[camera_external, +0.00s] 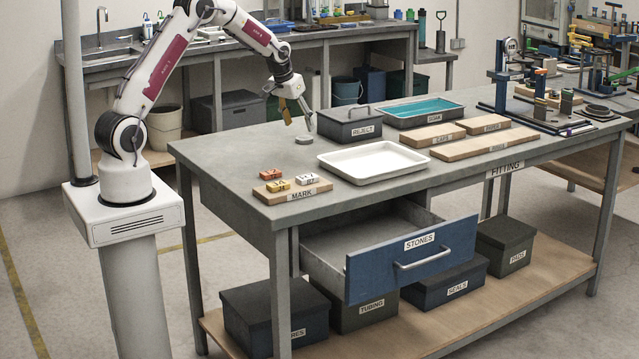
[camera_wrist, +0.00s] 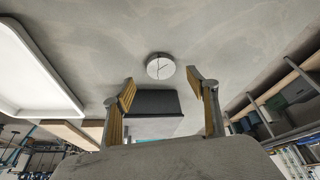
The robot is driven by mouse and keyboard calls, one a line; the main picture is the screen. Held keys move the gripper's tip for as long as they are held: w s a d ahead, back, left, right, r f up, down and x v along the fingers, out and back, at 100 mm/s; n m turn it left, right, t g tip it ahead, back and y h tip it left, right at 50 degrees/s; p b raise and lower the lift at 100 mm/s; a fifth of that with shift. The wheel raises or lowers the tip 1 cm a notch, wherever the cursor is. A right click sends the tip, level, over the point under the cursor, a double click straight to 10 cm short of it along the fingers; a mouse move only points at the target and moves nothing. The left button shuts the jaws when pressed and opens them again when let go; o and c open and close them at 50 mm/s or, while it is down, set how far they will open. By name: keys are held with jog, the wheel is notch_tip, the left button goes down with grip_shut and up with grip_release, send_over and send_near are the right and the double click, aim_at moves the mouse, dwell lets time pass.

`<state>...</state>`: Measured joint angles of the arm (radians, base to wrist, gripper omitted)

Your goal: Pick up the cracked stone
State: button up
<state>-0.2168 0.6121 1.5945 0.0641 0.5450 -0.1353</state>
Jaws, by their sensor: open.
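A round grey stone (camera_external: 304,139) lies flat on the bench, between the MARK board and the REJECT box. In the wrist view the stone (camera_wrist: 160,67) is a pale disc with a thin dark crack line across its face. My gripper (camera_external: 298,122) is above the stone, pointing down, with its fingers apart. In the wrist view my gripper (camera_wrist: 161,78) shows two yellow-padded fingers spread wide with nothing between them. The stone appears beyond the fingertips, roughly centred between them, and is not touched.
The dark lidded REJECT box (camera_external: 349,124) stands close right of the stone. A white tray (camera_external: 372,161) lies in front of it. The MARK board (camera_external: 292,190) holds several small blocks at the near left. The blue-fronted STONES drawer (camera_external: 410,258) is pulled out below. Bench left of the stone is clear.

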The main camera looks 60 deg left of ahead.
aim_at(304, 138)
jog(key=shift+f, duration=0.15)
jog(key=shift+x, duration=2.5)
jog(key=shift+w+a, duration=0.1)
jog(key=shift+w, duration=0.05)
jog(key=c, duration=1.2)
